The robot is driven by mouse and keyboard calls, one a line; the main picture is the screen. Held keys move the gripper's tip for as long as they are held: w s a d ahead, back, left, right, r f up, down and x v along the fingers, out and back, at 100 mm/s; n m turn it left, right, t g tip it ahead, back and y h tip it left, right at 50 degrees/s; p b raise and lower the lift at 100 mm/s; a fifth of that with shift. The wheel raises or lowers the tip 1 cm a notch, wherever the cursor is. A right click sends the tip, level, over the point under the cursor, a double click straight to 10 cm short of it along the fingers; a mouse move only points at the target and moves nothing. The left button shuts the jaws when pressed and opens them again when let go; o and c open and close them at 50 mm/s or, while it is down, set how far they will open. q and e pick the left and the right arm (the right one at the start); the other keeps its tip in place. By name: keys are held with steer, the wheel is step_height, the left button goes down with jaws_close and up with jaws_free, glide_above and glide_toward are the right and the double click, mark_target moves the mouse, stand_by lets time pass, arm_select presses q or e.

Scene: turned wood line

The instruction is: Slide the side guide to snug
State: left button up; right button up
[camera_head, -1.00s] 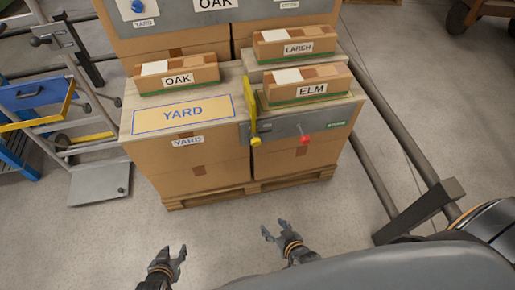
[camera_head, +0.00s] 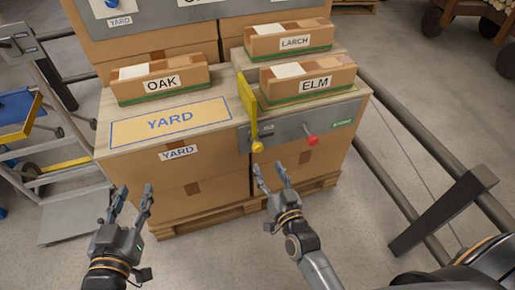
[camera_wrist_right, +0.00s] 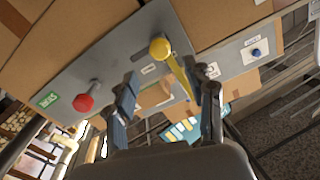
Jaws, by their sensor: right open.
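The side guide is a yellow upright plate (camera_head: 248,104) with a yellow knob (camera_head: 257,146) at its lower end, on the grey front plate (camera_head: 290,128). It stands at the left side of the ELM box (camera_head: 308,80), with a narrow gap that I cannot judge exactly. My right gripper (camera_head: 270,178) is open and empty, below and just in front of the yellow knob. In the right wrist view the knob (camera_wrist_right: 160,48) shows ahead, between and beyond the open fingers (camera_wrist_right: 168,95). My left gripper (camera_head: 133,203) is open and empty, in front of the stack's left part.
A red knob (camera_head: 311,140) sits on the plate right of the yellow one. An OAK box (camera_head: 160,82) and a LARCH box (camera_head: 290,42) stand on the stack. The YARD area (camera_head: 170,123) is bare. A hand cart (camera_head: 60,190) stands left; rails run along the right.

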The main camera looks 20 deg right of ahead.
mark_target(259, 150)
steer(key=w+b, duration=0.1)
steer(key=w, duration=0.3)
steer(key=w+b, duration=0.1)
steer(key=w, duration=0.3)
steer(key=shift+w+a+f, duration=0.1)
steer(key=shift+w+a, duration=0.1)
steer(key=shift+w, duration=0.2)
arm_select(q)
step_height(259, 150, up, 11)
steer(key=s+d+t+h, duration=0.1)
steer(key=t+h, duration=0.1)
steer(key=t, duration=0.5)
steer(key=shift+s+d+r+h, duration=0.15)
steer(key=shift+h, duration=0.15)
arm_select(e)
steer(key=shift+w, duration=0.6)
jaws_close()
